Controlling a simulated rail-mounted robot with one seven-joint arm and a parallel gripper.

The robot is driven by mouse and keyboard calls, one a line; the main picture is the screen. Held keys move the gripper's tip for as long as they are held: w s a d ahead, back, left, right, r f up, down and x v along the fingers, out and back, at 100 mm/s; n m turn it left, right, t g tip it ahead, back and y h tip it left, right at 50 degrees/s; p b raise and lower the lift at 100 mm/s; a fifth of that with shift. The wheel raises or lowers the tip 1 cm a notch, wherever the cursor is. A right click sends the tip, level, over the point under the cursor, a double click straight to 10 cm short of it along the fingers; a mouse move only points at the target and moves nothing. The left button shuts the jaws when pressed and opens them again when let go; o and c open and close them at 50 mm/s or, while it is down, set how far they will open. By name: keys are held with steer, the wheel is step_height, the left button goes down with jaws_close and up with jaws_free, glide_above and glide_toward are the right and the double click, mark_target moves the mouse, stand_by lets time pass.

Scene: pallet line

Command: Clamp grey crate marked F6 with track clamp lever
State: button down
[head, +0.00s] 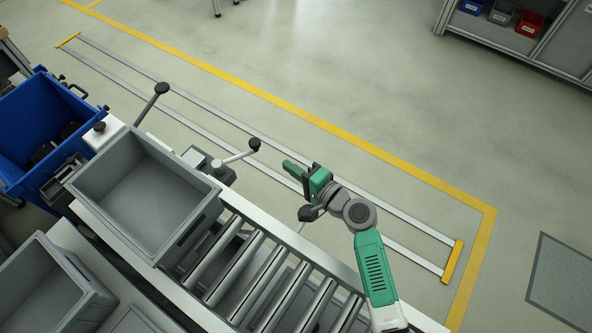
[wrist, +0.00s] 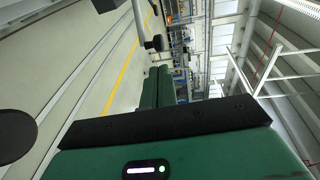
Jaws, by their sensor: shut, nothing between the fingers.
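A grey crate (head: 140,195) stands at the left end of the roller conveyor, open-topped and apparently empty. No F6 mark is readable. A light clamp lever with a black knob (head: 254,144) reaches out from a mechanism beside the crate's right corner. A second, dark lever with a black knob (head: 161,89) stands up behind the crate. My gripper (head: 288,166) is shut and empty, in the air to the right of the light lever's knob and apart from it. In the wrist view my green fingers (wrist: 158,88) are together, with a black knob (wrist: 156,43) beyond them; which lever it belongs to is unclear.
Another black knob (head: 307,213) shows just below my gripper. Rollers (head: 265,275) lie right of the crate. A blue bin (head: 40,115) stands at the left, and another grey crate (head: 45,285) is at lower left. Floor behind the conveyor is clear.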

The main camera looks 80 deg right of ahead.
mark_target(258, 146)
steer(key=b+x, duration=0.1)
steer(key=x, duration=0.8)
steer(key=shift+w+f+b, duration=0.1)
steer(key=shift+w+b, duration=0.1)
steer(key=shift+b, duration=0.1)
